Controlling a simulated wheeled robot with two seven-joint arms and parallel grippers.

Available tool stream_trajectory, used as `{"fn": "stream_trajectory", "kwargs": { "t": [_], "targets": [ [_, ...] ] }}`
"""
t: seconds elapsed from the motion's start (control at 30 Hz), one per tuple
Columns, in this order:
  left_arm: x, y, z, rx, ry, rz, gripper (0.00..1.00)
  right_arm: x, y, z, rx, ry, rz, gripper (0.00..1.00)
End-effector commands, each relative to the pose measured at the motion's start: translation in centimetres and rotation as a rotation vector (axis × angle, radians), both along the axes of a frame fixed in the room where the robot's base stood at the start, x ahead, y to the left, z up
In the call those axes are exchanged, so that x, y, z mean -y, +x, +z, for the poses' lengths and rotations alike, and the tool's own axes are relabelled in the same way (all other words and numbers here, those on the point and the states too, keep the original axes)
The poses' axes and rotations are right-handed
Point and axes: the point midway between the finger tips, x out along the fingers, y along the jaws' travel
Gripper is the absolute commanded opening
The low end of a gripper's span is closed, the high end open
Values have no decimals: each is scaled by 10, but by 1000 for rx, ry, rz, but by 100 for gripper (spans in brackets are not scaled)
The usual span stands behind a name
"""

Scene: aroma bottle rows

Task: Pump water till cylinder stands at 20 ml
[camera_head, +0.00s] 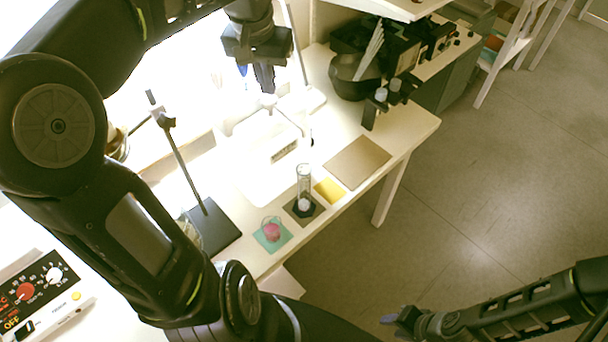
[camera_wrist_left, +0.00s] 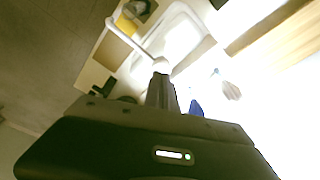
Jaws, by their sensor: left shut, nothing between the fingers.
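My left gripper (camera_head: 265,80) is shut and empty, pointing down over the white equipment at the back of the table. In the left wrist view its fingertips (camera_wrist_left: 161,82) are at a white pump knob (camera_wrist_left: 161,65); contact cannot be told. A thin white spout (camera_wrist_left: 133,46) runs from the knob towards the upper left. The clear measuring cylinder (camera_head: 304,180) stands upright on a dark mat (camera_head: 318,212) in front of the white unit; its water level is too small to read. My right gripper (camera_head: 393,319) is low at the right, away from the table; its finger opening is unclear.
A beaker with pink contents (camera_head: 271,231) stands on a green mat (camera_head: 287,239). A yellow pad (camera_head: 329,190) and a brown board (camera_head: 357,162) lie along the front edge. A rod stand (camera_head: 184,168) is left; a dark bowl (camera_head: 352,80) is behind right.

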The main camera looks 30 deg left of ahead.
Motion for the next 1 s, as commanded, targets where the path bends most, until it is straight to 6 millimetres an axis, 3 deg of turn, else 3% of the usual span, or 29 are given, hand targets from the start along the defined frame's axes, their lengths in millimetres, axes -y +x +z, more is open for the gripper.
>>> {"fn": "stream_trajectory", "kwargs": {
  "t": [1.0],
  "targets": [
    [0, 0, -16, 0, 0, 0, 0, 0, 0, -12, 0, 0, 0, 36]
  ]
}}
